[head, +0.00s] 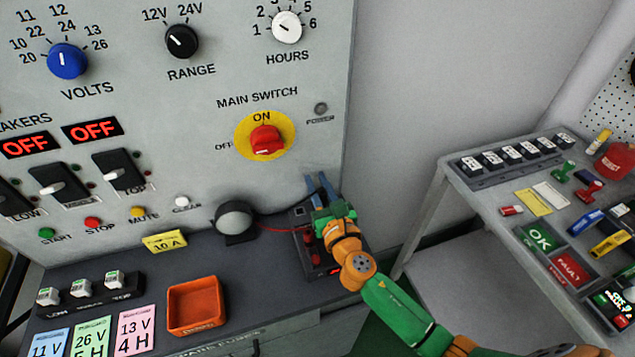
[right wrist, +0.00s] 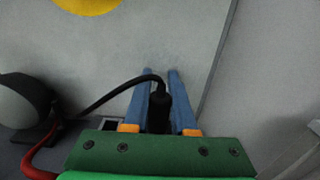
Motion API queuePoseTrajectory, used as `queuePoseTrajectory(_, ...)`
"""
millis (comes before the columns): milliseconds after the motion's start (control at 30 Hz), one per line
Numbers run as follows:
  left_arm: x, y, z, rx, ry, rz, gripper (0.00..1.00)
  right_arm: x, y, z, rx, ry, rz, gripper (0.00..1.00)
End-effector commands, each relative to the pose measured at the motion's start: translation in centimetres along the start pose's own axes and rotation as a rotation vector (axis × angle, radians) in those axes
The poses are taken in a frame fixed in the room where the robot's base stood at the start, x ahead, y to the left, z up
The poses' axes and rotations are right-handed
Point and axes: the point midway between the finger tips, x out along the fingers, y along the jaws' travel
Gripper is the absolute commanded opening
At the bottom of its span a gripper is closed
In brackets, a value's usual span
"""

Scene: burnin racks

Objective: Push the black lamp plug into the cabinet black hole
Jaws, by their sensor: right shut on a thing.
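My right gripper (head: 316,178) is at the cabinet's lower right, its blue fingers pointing at the grey panel. In the right wrist view it (right wrist: 160,73) is shut on the black lamp plug (right wrist: 159,108), which sits between the fingers. A black cable (right wrist: 112,94) bends from the plug to the round lamp (head: 235,219) on the ledge. The plug appears outside any hole. My left gripper is not in view.
A dark box with red terminals (head: 311,256) lies beneath my right gripper. A red lead (head: 279,229) runs beside it. The main switch (head: 266,139) is above. An orange tray (head: 195,305) stands on the ledge. A side table (head: 451,176) with several items is at right.

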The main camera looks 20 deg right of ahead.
Motion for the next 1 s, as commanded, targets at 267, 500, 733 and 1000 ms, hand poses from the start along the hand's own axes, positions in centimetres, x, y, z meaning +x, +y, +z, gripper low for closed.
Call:
queuePoseTrajectory(267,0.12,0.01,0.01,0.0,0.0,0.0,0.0,0.0,0.0,-0.12,0.0,-0.001,0.0,0.0)
queuePoseTrajectory(500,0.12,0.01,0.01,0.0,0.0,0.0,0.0,0.0,0.0,-0.13,0.0,-0.001,0.0,0.59)
queuePoseTrajectory(733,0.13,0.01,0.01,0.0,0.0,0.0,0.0,-0.01,0.0,-0.15,0.0,0.0,0.0,0.81)
queuePoseTrajectory(1000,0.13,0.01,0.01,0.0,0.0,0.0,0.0,-0.01,0.0,-0.15,0.0,0.0,0.0,0.84)
